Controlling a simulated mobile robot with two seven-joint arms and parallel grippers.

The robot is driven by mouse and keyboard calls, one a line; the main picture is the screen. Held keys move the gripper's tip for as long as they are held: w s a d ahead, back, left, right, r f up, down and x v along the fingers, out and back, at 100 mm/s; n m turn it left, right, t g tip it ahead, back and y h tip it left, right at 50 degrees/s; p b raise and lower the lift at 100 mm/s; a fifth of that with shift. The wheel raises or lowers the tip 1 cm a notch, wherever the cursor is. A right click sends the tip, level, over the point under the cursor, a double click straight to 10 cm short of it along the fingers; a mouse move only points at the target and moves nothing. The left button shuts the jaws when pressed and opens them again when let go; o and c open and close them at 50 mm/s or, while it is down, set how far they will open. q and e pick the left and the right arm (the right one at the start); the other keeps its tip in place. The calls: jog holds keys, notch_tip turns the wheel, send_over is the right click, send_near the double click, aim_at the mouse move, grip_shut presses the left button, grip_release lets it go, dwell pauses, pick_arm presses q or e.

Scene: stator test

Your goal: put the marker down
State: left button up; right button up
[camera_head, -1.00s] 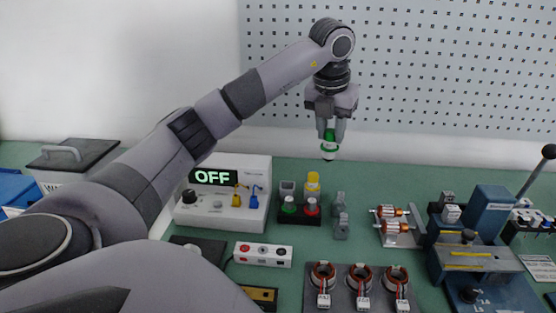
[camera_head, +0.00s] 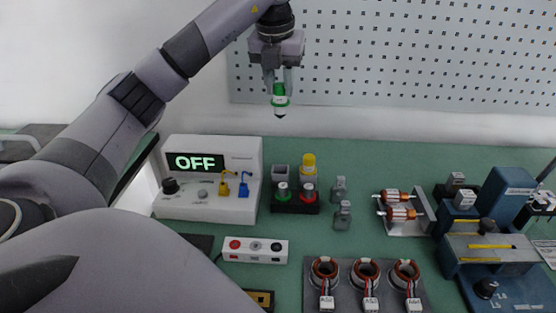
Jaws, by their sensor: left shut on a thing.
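My left gripper (camera_head: 278,84) is shut on a green and white marker (camera_head: 280,99). It holds the marker upright with its tip pointing down, in the air above the back of the bench. A dark marker holder (camera_head: 296,206) stands below on the green bench, apart from the held marker. It holds a green, a red and a yellow-topped marker, and a grey square cup (camera_head: 280,173) sits at its back left. My right gripper is not in view.
A white tester (camera_head: 210,205) reading OFF stands left of the holder. A socket strip (camera_head: 255,250) and a plate of stators (camera_head: 345,304) lie in front. Copper-wound rotors (camera_head: 398,214) and a blue press (camera_head: 505,205) stand right. Bare bench (camera_head: 400,160) lies at the back.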

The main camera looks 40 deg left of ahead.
pick_arm(q)
notch_tip(320, 180, down, 17)
jog(key=shift+r+b, duration=0.15)
jog(key=shift+b, duration=0.15)
jog(key=shift+f+b, duration=0.35)
jog(key=shift+f, duration=0.25)
jog(key=o, duration=0.8)
jog(key=shift+c, duration=0.2)
jog(key=shift+r, duration=0.1)
